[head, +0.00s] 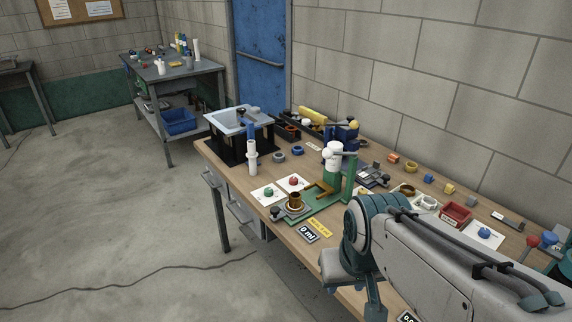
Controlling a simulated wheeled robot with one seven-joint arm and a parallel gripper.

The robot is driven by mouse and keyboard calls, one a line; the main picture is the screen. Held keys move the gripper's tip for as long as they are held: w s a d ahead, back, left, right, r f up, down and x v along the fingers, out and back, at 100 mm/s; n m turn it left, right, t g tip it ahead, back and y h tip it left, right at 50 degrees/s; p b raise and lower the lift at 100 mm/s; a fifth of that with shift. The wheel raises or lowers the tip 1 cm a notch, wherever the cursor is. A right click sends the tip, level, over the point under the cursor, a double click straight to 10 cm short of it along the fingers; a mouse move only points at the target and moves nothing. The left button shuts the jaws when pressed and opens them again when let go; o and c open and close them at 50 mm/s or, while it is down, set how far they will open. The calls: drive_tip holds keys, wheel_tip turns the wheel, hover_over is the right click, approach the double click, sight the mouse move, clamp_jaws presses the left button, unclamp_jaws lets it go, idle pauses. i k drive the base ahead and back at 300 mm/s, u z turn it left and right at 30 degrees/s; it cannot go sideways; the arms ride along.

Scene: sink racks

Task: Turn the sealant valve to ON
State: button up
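A green stand (349,180) with a white upright dispenser (333,165) is on the wooden workbench, left of my arm. A brass-coloured cup (296,201) sits at its front, by a yellow tag (320,226) and a black "0 ml" display (308,234). This may be the sealant station. I cannot make out which part is the valve handle or its ON mark. My arm reaches in from the lower right. Its end, with my gripper (373,300), hangs by the bench's front edge, right of the stand.
Small parts, a red tray (455,215) and red-knobbed levers (533,241) lie right. The concrete floor (120,220) at left is open, crossed by a cable.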

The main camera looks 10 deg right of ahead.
sight(293, 181)
drive_tip(key=k, duration=0.65)
drive_tip(key=u, duration=0.6)
drive_tip(key=i, duration=0.6)
drive_tip(key=u, duration=0.6)
drive_tip(key=i, duration=0.8)
drive_tip(key=z, duration=0.7)
drive_tip(key=i, duration=0.65)
drive_tip(key=z, duration=0.75)
